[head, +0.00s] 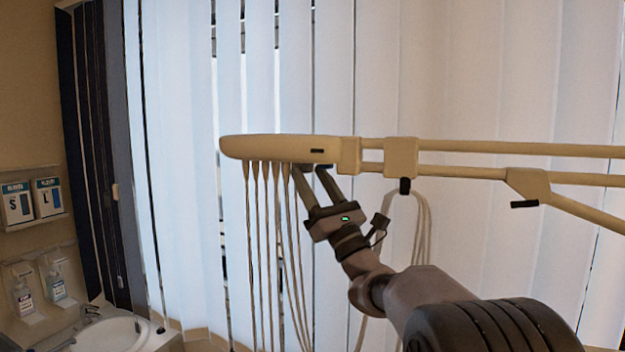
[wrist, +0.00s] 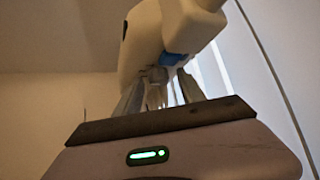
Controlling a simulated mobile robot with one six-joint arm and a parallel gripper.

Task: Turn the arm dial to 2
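The beige arm unit (head: 275,148) hangs level across the head view, with thin hoses below it. The wrist view shows its pale underside (wrist: 150,40) close above my gripper. A small blue part (wrist: 175,58) and a grey knob-like part (wrist: 156,76) sit there, possibly the dial; its numbers cannot be read. My gripper (head: 311,170) points up at the underside of the arm unit. Its two fingers stand apart in both views, and in the wrist view (wrist: 160,88) the tips flank the grey part. Whether they touch it cannot be told.
Several hoses (head: 265,220) hang just left of my gripper, and a looped cable (head: 425,225) hangs right of it. Beige support bars (head: 480,147) run off to the right. White blinds (head: 180,150) stand behind. A sink (head: 115,335) is at the lower left.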

